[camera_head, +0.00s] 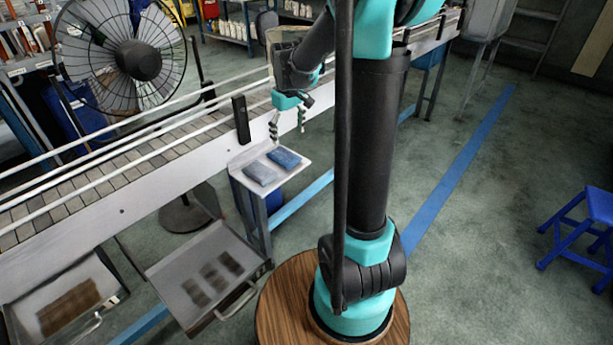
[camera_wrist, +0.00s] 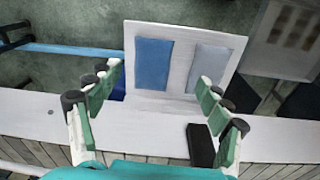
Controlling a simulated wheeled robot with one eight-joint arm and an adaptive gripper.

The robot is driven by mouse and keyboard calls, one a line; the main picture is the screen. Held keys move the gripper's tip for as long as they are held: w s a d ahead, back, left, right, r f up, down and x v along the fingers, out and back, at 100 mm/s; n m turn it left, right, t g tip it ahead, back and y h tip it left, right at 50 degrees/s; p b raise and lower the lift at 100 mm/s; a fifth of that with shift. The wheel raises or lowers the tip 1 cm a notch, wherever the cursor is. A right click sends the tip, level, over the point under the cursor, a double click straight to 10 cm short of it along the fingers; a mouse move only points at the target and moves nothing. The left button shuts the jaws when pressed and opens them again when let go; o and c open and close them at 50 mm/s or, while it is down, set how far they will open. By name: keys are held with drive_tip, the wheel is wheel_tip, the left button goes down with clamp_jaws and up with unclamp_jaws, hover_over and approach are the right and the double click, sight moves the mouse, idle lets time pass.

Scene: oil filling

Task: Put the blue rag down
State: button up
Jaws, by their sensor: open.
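The blue rag (camera_head: 285,158) lies flat on a small white shelf (camera_head: 297,172) fixed to the side of the conveyor. It also shows in the wrist view (camera_wrist: 153,64), on the left half of the shelf. A grey-blue rag (camera_head: 261,173) lies beside it, and shows in the wrist view (camera_wrist: 210,70) to its right. My gripper (camera_head: 287,132) is open and empty, above the conveyor-side edge of the shelf. In the wrist view its fingers (camera_wrist: 160,85) are spread wide, with the blue rag seen between and beyond them, apart from it.
The conveyor (camera_head: 160,160) with white rails runs beside the shelf, and a black upright box (camera_head: 241,119) stands on its edge. A metal tray (camera_head: 205,272) sits low at the left. A fan (camera_head: 135,60) stands behind. A blue stool (camera_head: 585,225) stands right on open floor.

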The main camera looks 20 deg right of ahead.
drive_tip(key=s+d+f+m+t, duration=0.1)
drive_tip(key=s+f, duration=0.3)
drive_tip(key=s, duration=0.7)
drive_tip(key=s+d+f+m+t, duration=0.2)
drive_tip(key=s+f+m, duration=0.2)
drive_tip(key=s, duration=0.7)
drive_tip(key=shift+s+f+m, duration=0.25)
drive_tip(key=shift+f+m, duration=0.05)
drive_tip(key=shift+o, duration=0.5)
